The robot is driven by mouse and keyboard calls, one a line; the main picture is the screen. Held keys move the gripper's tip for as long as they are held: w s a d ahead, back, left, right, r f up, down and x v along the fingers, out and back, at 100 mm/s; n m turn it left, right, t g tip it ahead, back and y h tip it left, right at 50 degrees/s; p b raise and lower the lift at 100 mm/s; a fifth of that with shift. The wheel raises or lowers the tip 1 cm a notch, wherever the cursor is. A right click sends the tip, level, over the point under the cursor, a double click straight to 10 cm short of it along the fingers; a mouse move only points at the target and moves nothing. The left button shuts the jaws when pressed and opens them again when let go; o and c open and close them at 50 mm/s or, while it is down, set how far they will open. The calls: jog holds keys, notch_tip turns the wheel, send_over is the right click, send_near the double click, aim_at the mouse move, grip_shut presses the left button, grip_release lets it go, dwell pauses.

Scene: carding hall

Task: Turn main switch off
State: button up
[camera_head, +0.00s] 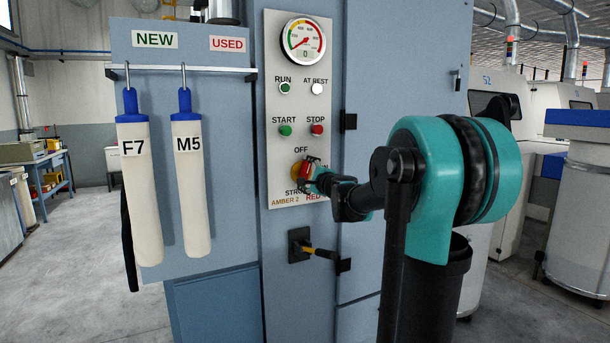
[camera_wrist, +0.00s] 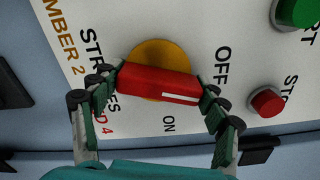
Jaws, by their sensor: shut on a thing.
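The main switch is a red handle (camera_wrist: 158,82) on a round yellow plate (camera_wrist: 160,55); in the head view its yellow plate (camera_head: 296,171) is partly hidden by my gripper. My gripper (camera_head: 311,172) reaches in from the right, its fingers on both ends of the red handle in the wrist view (camera_wrist: 160,92). The white line on the handle lies at the end nearer the OFF label (camera_wrist: 223,75), tilted somewhat toward the ON side.
The panel (camera_head: 285,200) has a green START button (camera_head: 285,131) and a red STOP button (camera_head: 317,129) just above the switch. Two hanging filter sleeves, F7 (camera_head: 138,200) and M5 (camera_head: 190,190), are at left.

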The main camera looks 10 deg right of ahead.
jog(key=n, duration=0.3)
jog(key=shift+n, duration=0.3)
dwell(0.5)
jog(key=o, duration=1.2)
jog(key=shift+a, duration=0.1)
jog(key=shift+c, duration=0.2)
jog(key=shift+s, duration=0.1)
jog(key=v, duration=1.2)
